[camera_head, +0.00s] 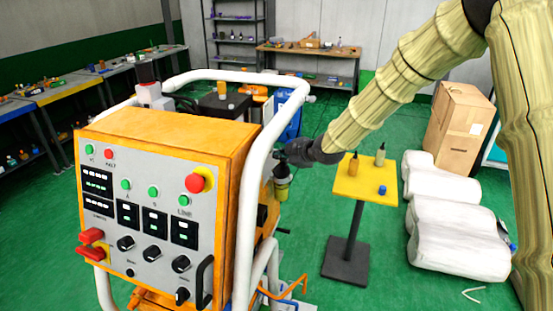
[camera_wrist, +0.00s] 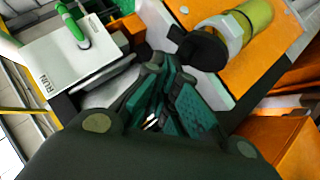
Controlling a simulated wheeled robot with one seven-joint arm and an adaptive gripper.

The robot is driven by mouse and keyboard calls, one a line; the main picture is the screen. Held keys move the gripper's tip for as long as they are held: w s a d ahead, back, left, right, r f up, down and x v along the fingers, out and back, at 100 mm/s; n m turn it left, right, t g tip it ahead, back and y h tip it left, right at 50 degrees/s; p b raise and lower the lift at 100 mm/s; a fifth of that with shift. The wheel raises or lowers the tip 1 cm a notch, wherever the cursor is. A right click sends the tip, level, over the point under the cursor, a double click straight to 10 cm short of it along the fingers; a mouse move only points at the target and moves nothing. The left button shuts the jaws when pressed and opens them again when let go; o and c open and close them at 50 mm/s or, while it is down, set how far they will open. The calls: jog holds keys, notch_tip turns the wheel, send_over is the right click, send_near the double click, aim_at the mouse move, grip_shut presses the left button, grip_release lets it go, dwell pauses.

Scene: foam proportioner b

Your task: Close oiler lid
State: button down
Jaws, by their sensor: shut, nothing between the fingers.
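The oiler (camera_head: 282,186) is mounted on the right side of the orange machine, below my gripper. In the wrist view it has a yellow-green cup (camera_wrist: 254,14) and a pale collar (camera_wrist: 222,34). A dark round lid (camera_wrist: 203,49) is at the collar's end and looks tilted; I cannot tell whether it is seated. My gripper (camera_head: 288,154) is shut and empty. In the wrist view its fingertips (camera_wrist: 168,72) are just left of and below the lid, close to it. I cannot tell whether they touch it. The lid is too small to make out in the head view.
The orange control cabinet (camera_head: 160,125) and its white tube frame (camera_head: 252,165) stand close left of my gripper. A yellow stand (camera_head: 365,190) with small bottles is to the right. White sacks (camera_head: 455,240) and a cardboard box (camera_head: 460,130) are farther right. Green floor is clear between.

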jog(key=shift+w+d+f+b, duration=0.25)
jog(key=shift+w+f+b, duration=0.05)
jog(key=shift+w, duration=0.2)
jog(key=shift+w+d+f+b, duration=0.2)
jog(key=shift+w+f+b, duration=0.1)
jog(key=shift+w, duration=0.15)
jog(key=shift+r, duration=0.15)
dwell(1.0)
jog(key=shift+r+p, duration=0.55)
jog(key=shift+r, duration=0.2)
